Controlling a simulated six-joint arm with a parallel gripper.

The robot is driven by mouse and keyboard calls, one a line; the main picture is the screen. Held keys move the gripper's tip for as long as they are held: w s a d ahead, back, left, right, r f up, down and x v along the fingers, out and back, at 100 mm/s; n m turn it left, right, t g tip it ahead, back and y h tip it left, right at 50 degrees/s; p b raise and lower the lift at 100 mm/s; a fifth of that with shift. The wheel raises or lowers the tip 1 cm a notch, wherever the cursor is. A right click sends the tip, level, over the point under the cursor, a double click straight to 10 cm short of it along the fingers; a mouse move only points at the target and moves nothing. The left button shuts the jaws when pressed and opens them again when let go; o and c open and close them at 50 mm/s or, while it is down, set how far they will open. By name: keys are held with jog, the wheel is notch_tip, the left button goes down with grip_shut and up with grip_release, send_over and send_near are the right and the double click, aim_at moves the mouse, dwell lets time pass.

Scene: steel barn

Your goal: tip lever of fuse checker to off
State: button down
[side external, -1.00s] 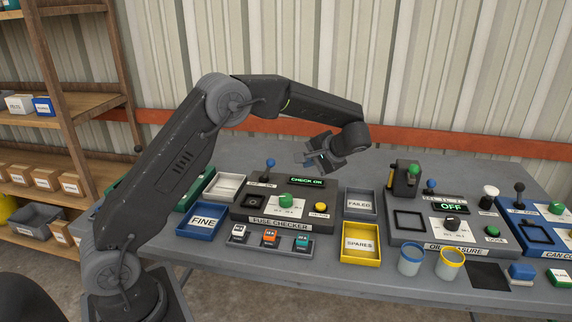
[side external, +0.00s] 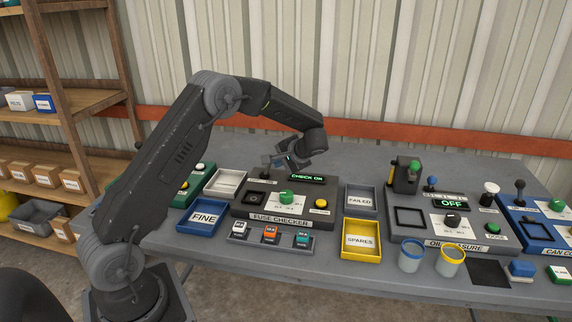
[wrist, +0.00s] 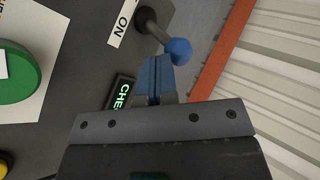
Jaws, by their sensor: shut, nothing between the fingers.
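The fuse checker (side external: 243,212) is a dark console with a green knob (side external: 286,197), a yellow button (side external: 321,203) and a lit display (side external: 307,179) with green text starting "CHECK". Its lever has a dark stalk and a blue ball (wrist: 179,51), seen in the wrist view beside an "ON" label (wrist: 124,20). My gripper (side external: 274,161) is shut and empty at the back of the checker. In the wrist view its blue fingertips (wrist: 156,64) are close beside the ball; I cannot tell whether they touch. In the side view the gripper largely hides the ball.
A blue FINE tray (side external: 203,230), a grey FAILED tray (side external: 360,210) and a yellow SPARES tray (side external: 361,254) flank the checker. Several fuses sit in a rack (side external: 254,242) in front. The oil console (side external: 447,243) stands to the right. The corrugated wall (side external: 420,70) is behind.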

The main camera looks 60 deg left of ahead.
dwell(0.4)
jog(key=shift+s+a+r+h, duration=0.15)
jog(key=shift+a+r+h, duration=0.05)
jog(key=shift+h, duration=0.1)
jog(key=shift+s+a+r+t, duration=0.1)
jog(key=shift+t, duration=0.2)
jog(key=shift+s+a+r, duration=0.1)
jog(key=shift+s+a+r+n+t+h, duration=0.25)
jog(key=shift+s+a+t+h, duration=0.15)
jog(key=shift+h, duration=0.15)
jog(key=shift+s+a+r+n+t+h, duration=0.2)
jog(key=shift+s+a+n+t+h, duration=0.15)
jog(key=shift+h, duration=0.2)
jog(key=shift+s+a+r+t+h, duration=0.2)
jog(key=shift+s+a+t+h, duration=0.7)
jog(key=shift+t+h, duration=0.15)
jog(key=shift+s+a, duration=0.3)
jog(key=shift+r, duration=0.1)
